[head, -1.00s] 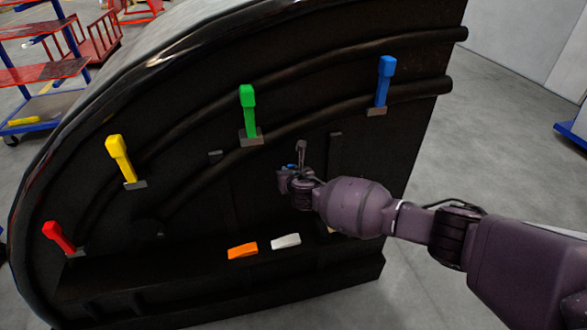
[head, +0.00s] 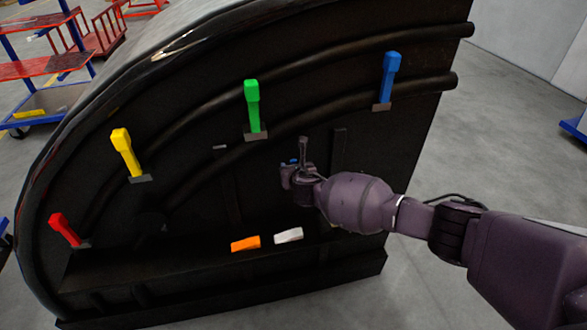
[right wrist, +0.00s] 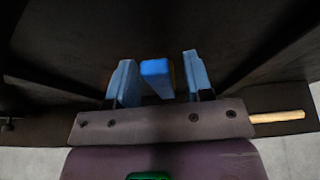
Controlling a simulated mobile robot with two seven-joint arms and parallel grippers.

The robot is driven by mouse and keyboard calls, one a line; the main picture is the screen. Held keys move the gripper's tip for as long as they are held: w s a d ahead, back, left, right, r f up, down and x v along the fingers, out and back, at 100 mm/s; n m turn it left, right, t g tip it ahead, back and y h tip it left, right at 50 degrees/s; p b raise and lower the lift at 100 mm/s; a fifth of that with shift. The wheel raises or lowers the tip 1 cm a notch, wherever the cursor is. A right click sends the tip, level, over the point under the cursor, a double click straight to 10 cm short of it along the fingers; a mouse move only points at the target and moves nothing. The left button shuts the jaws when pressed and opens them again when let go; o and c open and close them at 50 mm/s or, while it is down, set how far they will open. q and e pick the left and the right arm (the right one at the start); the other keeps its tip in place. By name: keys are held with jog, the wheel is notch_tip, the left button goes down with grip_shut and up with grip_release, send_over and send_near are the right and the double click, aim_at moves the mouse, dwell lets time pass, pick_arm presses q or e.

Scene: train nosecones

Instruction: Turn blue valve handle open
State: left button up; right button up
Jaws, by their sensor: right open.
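A blue valve handle (head: 388,75) stands nearly upright at the upper right of the dark curved panel (head: 290,120) in the head view. My right gripper (head: 291,168) is at the panel's middle, left of and below that handle and apart from it. In the right wrist view, my right gripper (right wrist: 157,62) is open with its two blue fingers spread. A brighter blue block (right wrist: 157,72) shows between the fingers, with gaps on both sides. I cannot tell whether this block is a separate blue handle, since my wrist hides that spot in the head view. My left gripper is not in view.
Green (head: 252,103), yellow (head: 125,150) and red (head: 64,228) handles stand along the panel's arc. An orange handle (head: 245,243) and a white handle (head: 288,235) are on the lower ledge. A tan bar (right wrist: 278,117) is right of the gripper. A red and blue cart (head: 45,70) stands behind left.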

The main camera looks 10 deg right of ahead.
jog(key=p+v, duration=0.2)
jog(key=v, duration=0.8)
jog(key=shift+s, duration=0.4)
jog(key=shift+r, duration=0.1)
